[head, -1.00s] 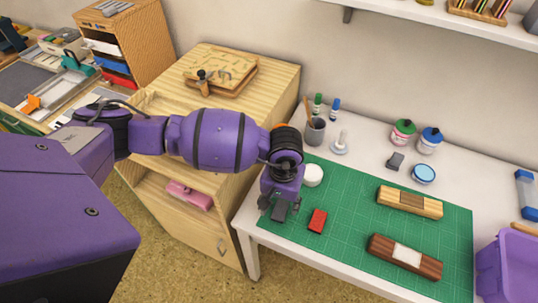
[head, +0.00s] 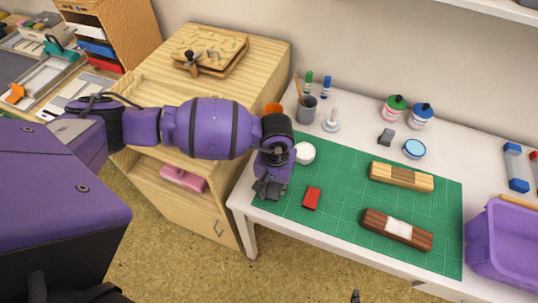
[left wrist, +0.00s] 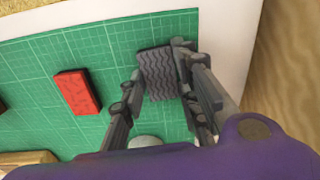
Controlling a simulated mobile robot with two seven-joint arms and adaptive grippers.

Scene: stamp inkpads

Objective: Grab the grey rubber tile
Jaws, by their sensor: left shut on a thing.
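The grey rubber tile (left wrist: 158,68), a dark grey piece with a wavy tread pattern, is between the two fingers of my left gripper (left wrist: 158,80) in the left wrist view. The fingers are shut on its sides. In the head view my left gripper (head: 269,188) is low over the left end of the green cutting mat (head: 335,190) and mostly hides the tile. I cannot tell whether the tile touches the mat. A small dark tip at the bottom edge of the head view may be my right gripper (head: 355,296); its jaws cannot be made out.
A red block (head: 312,198) lies just right of the left gripper. A round white object (head: 304,153) is close behind it. Two wooden blocks (head: 401,177) (head: 396,230) lie further right. A wooden cabinet (head: 215,175) stands left of the table. The mat's middle is clear.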

